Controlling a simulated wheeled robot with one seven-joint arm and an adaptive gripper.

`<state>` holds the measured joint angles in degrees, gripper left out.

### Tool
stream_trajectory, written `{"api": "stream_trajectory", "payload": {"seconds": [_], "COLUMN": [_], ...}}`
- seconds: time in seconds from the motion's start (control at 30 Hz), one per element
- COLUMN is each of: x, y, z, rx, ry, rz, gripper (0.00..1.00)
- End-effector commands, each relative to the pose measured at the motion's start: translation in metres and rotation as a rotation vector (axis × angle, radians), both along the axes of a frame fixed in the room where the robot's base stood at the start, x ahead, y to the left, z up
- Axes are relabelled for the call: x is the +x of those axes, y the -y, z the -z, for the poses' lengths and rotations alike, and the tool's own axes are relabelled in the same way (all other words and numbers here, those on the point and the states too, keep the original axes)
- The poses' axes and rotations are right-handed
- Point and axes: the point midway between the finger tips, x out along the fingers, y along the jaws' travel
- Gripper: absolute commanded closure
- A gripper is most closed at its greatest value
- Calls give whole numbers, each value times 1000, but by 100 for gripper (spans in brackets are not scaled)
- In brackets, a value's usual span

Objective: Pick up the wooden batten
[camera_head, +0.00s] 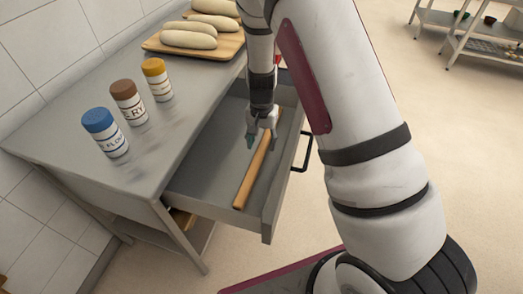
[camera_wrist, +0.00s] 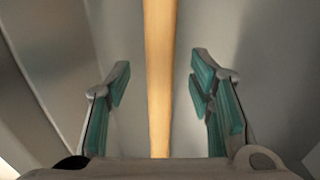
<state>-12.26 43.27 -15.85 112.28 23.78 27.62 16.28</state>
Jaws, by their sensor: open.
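The wooden batten (camera_head: 252,174) lies flat on the floor of an open grey drawer (camera_head: 205,178) in the head view. It runs lengthwise toward the drawer's front right corner. In the wrist view the batten (camera_wrist: 159,75) passes between the two green-padded fingers of my gripper (camera_wrist: 158,88), with a gap on each side. My gripper (camera_head: 260,136) points down into the drawer over the batten's far part, which it partly hides. It is open and holds nothing. I cannot tell the exact height of the fingertips above the drawer floor.
The drawer's side walls stand close around my gripper, and a black handle (camera_head: 303,152) is on its front. On the grey counter (camera_head: 60,160) stand jars with blue (camera_head: 106,133), brown (camera_head: 129,103) and yellow (camera_head: 157,80) lids. A wooden board (camera_head: 228,47) bears several dough loaves.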

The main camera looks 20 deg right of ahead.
Motion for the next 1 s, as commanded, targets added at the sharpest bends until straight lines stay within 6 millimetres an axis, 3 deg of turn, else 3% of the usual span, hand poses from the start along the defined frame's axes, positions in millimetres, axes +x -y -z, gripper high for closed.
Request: {"api": "stream_trajectory", "payload": {"seconds": [0.13,0.37,0.5,0.6,0.87,1.0], "x": [0,0,0,0,0,1], "y": [0,0,0,0,0,0], "z": [19,20,20,20,19,9], "rx": [0,1,1,1,0,1], "ry": [-2,1,1,1,1,4], "rz": [-1,-1,-1,-1,-1,-1], "gripper": [52,52,83,100,100,100]}}
